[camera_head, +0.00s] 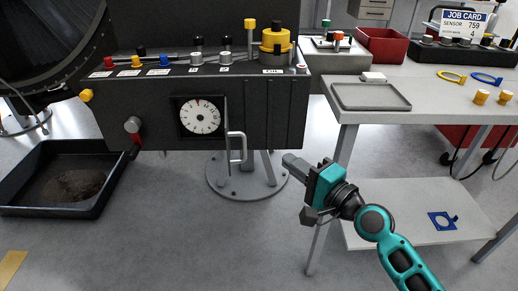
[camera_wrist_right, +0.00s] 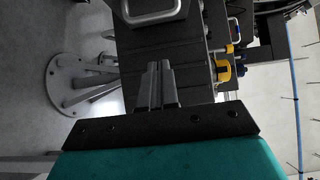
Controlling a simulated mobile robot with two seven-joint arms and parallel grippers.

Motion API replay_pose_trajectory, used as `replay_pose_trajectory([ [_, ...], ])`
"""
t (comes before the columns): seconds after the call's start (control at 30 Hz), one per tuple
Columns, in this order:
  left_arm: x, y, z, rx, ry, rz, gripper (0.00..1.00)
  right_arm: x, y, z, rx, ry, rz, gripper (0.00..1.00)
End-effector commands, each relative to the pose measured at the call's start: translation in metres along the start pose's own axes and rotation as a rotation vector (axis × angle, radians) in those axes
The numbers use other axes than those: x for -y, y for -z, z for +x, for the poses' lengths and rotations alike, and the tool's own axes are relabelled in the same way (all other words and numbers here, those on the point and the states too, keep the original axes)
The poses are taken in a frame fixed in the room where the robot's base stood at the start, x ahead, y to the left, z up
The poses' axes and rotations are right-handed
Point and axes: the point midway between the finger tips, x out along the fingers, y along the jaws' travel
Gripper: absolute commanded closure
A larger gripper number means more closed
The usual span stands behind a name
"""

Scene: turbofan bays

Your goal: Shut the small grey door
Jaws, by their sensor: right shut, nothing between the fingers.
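The small grey door (camera_head: 227,122) is on the front of the dark bay box, at the right edge of the recess with the white dial (camera_head: 200,117). It stands open and is seen nearly edge-on, with the dial uncovered. Its pale loop handle (camera_head: 237,148) sticks out toward the right; the handle also shows at the top of the right wrist view (camera_wrist_right: 155,10). My right gripper (camera_head: 289,159) is right of the handle, apart from it, with its fingers closed together and empty; they also show in the wrist view (camera_wrist_right: 157,75). My left gripper is out of view.
A black tray (camera_head: 60,178) lies on the floor at left. A workbench (camera_head: 440,100) with a grey tray (camera_head: 370,96) stands at right. Open floor lies in front.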

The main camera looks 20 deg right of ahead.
Motion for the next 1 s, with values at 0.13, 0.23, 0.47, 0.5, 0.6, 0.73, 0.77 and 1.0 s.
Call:
replay_pose_trajectory([
  [0.13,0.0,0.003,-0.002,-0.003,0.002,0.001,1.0,0.002,0.0,0.03,0.001,0.003,0.001,1.0],
  [0.23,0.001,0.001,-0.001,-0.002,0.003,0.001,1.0,0.001,0.0,0.049,0.0,0.003,0.001,1.0],
  [0.47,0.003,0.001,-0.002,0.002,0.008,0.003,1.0,0.0,-0.021,0.071,0.0,-0.001,0.003,1.0],
  [0.5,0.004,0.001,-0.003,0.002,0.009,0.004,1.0,0.0,-0.024,0.073,0.0,-0.001,0.002,1.0],
  [0.6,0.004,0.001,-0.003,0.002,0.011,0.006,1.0,0.0,-0.027,0.077,0.0,-0.002,-0.001,1.0],
  [0.73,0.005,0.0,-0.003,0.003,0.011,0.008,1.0,-0.001,-0.029,0.079,0.0,-0.002,-0.001,1.0],
  [0.77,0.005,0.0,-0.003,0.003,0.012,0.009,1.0,-0.001,-0.029,0.079,0.0,-0.002,-0.002,1.0],
  [1.0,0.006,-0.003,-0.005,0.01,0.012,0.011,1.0,-0.001,-0.029,0.078,-0.001,-0.002,-0.002,1.0],
])
